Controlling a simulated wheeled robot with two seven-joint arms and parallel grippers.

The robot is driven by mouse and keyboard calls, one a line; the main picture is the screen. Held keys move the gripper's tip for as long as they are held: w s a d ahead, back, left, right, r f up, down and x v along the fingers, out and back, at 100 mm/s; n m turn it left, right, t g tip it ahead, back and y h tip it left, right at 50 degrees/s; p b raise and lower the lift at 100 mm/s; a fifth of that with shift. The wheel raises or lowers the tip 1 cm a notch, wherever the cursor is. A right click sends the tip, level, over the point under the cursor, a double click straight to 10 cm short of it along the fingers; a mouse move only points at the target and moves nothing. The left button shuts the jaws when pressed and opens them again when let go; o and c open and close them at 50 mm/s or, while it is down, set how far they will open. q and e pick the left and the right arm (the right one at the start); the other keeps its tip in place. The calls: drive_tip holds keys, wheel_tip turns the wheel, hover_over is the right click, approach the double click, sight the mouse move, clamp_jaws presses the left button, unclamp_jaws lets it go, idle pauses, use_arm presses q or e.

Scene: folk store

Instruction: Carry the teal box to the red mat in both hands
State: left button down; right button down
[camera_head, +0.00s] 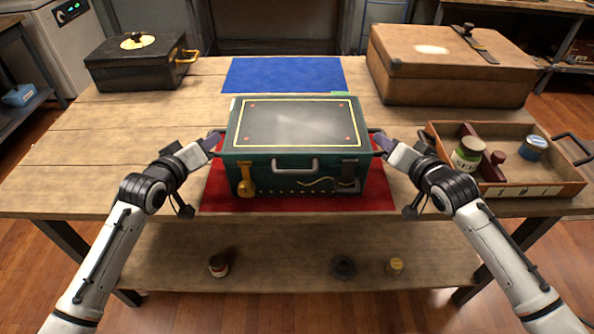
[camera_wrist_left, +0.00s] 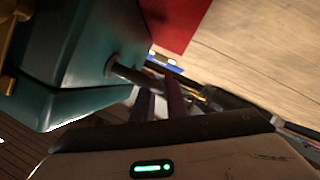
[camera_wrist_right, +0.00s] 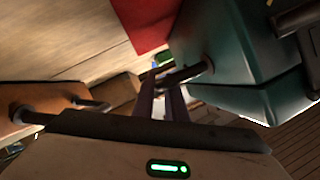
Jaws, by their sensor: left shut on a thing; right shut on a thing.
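The teal box (camera_head: 294,148) is upright in the middle of the table, with a dark top, a front handle and side handles. In the head view it is over the red mat (camera_head: 380,195), which shows at its front and both sides. Whether the box touches the mat or is just above it I cannot tell. My left gripper (camera_head: 214,139) is shut on the box's left side handle (camera_wrist_left: 125,72). My right gripper (camera_head: 382,143) is shut on its right side handle (camera_wrist_right: 185,74). The teal box fills part of both wrist views. The red mat also shows in the left wrist view (camera_wrist_left: 180,22).
A blue mat (camera_head: 283,74) lies behind the box. A black case (camera_head: 135,65) stands at the back left and a brown case (camera_head: 450,70) at the back right. A wooden tray (camera_head: 530,190) with jars is close to my right arm. The table's left side is clear.

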use_arm(q)
drive_tip(key=c, duration=1.8)
unclamp_jaws()
drive_tip(key=shift+d, duration=0.1)
use_arm(e)
drive_tip(key=c, duration=1.8)
unclamp_jaws()
drive_tip(key=shift+a, duration=0.1)
use_arm(q)
drive_tip(key=shift+o, duration=0.2)
use_arm(e)
drive_tip(key=shift+o, duration=0.2)
drive_tip(key=shift+s, duration=0.15)
use_arm(q)
drive_tip(key=v, duration=1.2)
use_arm(e)
drive_tip(key=v, duration=1.2)
